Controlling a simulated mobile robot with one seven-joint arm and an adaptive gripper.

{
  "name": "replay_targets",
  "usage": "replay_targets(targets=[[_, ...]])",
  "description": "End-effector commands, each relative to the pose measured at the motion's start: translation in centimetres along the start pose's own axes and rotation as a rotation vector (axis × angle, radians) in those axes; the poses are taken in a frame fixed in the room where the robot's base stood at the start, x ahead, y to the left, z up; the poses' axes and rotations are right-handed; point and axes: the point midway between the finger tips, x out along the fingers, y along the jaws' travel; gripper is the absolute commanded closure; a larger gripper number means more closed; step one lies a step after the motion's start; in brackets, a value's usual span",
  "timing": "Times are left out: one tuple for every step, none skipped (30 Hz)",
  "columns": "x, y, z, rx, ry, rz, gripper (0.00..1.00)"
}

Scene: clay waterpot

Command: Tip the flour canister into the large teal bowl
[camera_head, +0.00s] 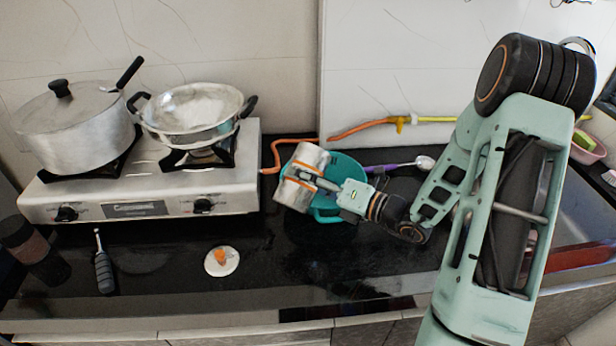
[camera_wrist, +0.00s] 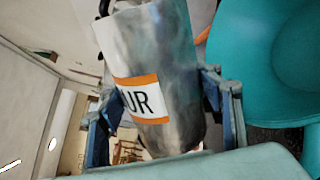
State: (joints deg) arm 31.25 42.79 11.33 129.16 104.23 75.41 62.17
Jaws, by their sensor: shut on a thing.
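The flour canister (camera_head: 302,178) is a silver metal cylinder with an orange-edged white label. My gripper (camera_head: 318,184) is shut on it, and in the head view it is held in front of and partly over the large teal bowl (camera_head: 347,170). The canister is tilted in the head view. In the wrist view the canister (camera_wrist: 155,75) stands between my two fingers (camera_wrist: 165,110), with "UR" readable on its label. The bowl (camera_wrist: 265,60) is beside it at the right of that view. No flour is seen, and the bowl's inside is mostly hidden in the head view.
A gas stove (camera_head: 150,185) stands left of the bowl, with a lidded pot (camera_head: 75,130) and a metal wok (camera_head: 192,115) on it. An orange hose (camera_head: 365,128) runs behind. A purple-handled spoon (camera_head: 400,165) lies to the right. A small white dish (camera_head: 221,261) is on the front counter.

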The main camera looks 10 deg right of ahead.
Motion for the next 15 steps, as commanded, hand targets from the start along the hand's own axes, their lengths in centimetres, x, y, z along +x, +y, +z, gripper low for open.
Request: replay_targets(targets=[[0.02, 0.2, 0.14, 0.006, -0.001, 0.003, 0.86], [0.02, 0.2, 0.14, 0.012, 0.0, 0.003, 0.86], [0.02, 0.21, 0.13, 0.021, 0.001, 0.003, 0.86], [0.02, 0.22, 0.13, 0.028, 0.001, 0.003, 0.86], [0.02, 0.22, 0.13, 0.036, 0.002, 0.003, 0.86], [0.03, 0.22, 0.12, 0.047, 0.003, 0.003, 0.86], [0.03, 0.21, 0.1, 0.056, 0.004, 0.003, 0.86], [0.03, 0.19, 0.07, 0.065, 0.005, 0.003, 0.86], [0.04, 0.17, 0.04, 0.078, 0.006, 0.003, 0.86], [0.04, 0.16, 0.02, 0.086, 0.007, 0.003, 0.86], [0.04, 0.14, 0.0, 0.095, 0.008, 0.003, 0.86], [0.05, 0.12, -0.02, 0.106, 0.01, 0.003, 0.86], [0.05, 0.09, -0.06, 0.115, 0.011, 0.004, 0.86], [0.05, 0.07, -0.1, 0.123, 0.012, 0.004, 0.86], [0.05, 0.04, -0.15, 0.133, 0.013, 0.004, 0.86]])
